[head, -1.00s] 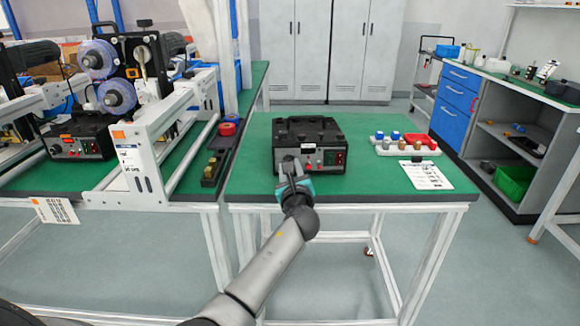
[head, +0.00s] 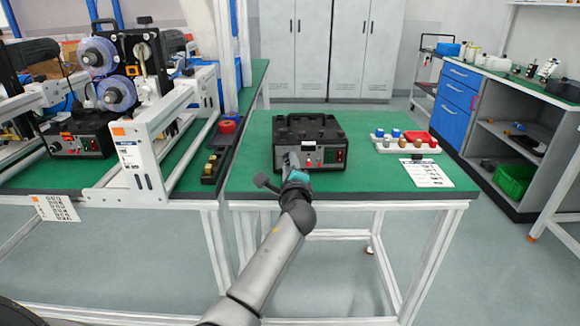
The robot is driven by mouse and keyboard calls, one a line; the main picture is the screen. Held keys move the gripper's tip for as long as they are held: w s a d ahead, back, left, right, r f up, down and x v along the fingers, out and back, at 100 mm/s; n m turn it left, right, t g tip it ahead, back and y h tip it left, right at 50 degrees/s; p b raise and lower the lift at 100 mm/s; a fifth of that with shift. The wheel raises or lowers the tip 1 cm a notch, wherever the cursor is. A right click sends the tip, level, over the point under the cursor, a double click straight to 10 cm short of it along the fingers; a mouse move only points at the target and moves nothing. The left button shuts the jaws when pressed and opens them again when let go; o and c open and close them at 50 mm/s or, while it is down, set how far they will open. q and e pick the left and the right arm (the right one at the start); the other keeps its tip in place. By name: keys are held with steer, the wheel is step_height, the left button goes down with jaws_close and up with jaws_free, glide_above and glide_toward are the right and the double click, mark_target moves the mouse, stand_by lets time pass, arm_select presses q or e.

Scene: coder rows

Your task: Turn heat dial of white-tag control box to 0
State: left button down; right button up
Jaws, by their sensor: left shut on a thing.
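The white-tag control box (head: 329,133) is a black box on the green table straight ahead, with a white tag (head: 309,148) on its front. My left gripper (head: 290,160) is at the left part of the box's front and is shut on the heat dial there. The dial itself is hidden by the gripper, so its setting cannot be read. My right gripper is not in view.
A similar box with an orange tag (head: 88,144) stands on the left bench behind a white frame (head: 140,160). A rack of small blocks (head: 408,148) and a printed sheet (head: 426,174) lie right of the white-tag box. The green table's front is clear.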

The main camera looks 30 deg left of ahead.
arm_select(q)
steer(key=shift+n, duration=0.3)
stand_by(0.4)
steer(key=c, duration=0.6)
jaws_free()
steer(key=shift+o, duration=0.2)
steer(key=shift+s, duration=0.1)
